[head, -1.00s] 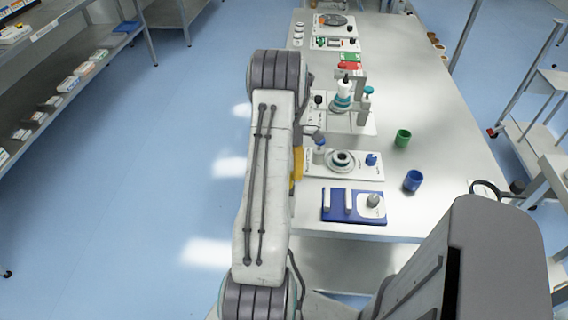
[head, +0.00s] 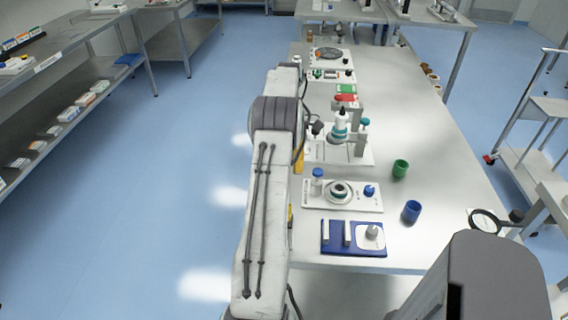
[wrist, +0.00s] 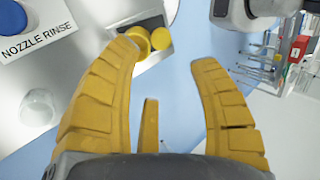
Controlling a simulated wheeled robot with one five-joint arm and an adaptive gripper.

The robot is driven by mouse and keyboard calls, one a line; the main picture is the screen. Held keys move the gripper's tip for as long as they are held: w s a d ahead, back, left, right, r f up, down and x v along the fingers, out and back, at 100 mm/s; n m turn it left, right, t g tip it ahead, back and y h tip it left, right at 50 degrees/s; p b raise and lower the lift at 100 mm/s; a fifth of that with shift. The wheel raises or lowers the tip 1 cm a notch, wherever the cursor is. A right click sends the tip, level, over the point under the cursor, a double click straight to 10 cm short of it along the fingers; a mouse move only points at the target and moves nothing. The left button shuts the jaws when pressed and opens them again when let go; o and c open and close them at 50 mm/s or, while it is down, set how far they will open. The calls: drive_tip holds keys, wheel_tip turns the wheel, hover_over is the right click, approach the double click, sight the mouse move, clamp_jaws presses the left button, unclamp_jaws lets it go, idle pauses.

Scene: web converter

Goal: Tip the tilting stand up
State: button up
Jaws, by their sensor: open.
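A white stand (head: 359,142) with upright posts, which looks like the tilting stand, is on the bench in the head view. It holds a white and teal bottle (head: 340,128), which appears upright. My gripper (wrist: 165,55) is open in the wrist view, its yellow fingers spread with nothing gripped between them. In the head view my arm mostly hides the gripper; a bit of yellow shows left of the stand's base. In the wrist view a panel labelled NOZZLE RINSE (wrist: 38,40) and a yellow round part (wrist: 140,42) lie beyond the left finger. I cannot tell whether that part belongs to the stand.
A white board with a ring (head: 340,193), a blue tray (head: 354,250), a blue cup (head: 411,211) and a green cup (head: 399,168) are on the near bench. Red and green pieces (head: 346,90) lie behind the stand. Open blue floor (head: 170,190) is to the left.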

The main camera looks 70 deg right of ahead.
drive_tip(key=shift+w+d+r, duration=0.1)
drive_tip(key=shift+d+r, duration=0.15)
drive_tip(key=shift+r, duration=0.2)
idle(0.4)
drive_tip(key=shift+r, duration=0.1)
drive_tip(key=w+a+r+m+h, duration=0.1)
drive_tip(key=w+a+r+h, duration=0.2)
drive_tip(key=w+a+r, duration=0.45)
drive_tip(key=w+a+r+h, duration=0.2)
drive_tip(key=w+a, duration=0.3)
drive_tip(key=a, duration=0.6)
drive_tip(key=s+a+f+m+t+h, duration=0.1)
drive_tip(key=s+a+t, duration=0.2)
drive_tip(key=a, duration=0.7)
drive_tip(key=s+a+f+m+t, duration=0.1)
drive_tip(key=s+a, duration=0.4)
drive_tip(key=a, duration=0.6)
drive_tip(key=shift+a+f+m+t+h, duration=0.15)
drive_tip(key=shift+f+m+t+h, duration=0.2)
drive_tip(key=shift+f+t, duration=0.45)
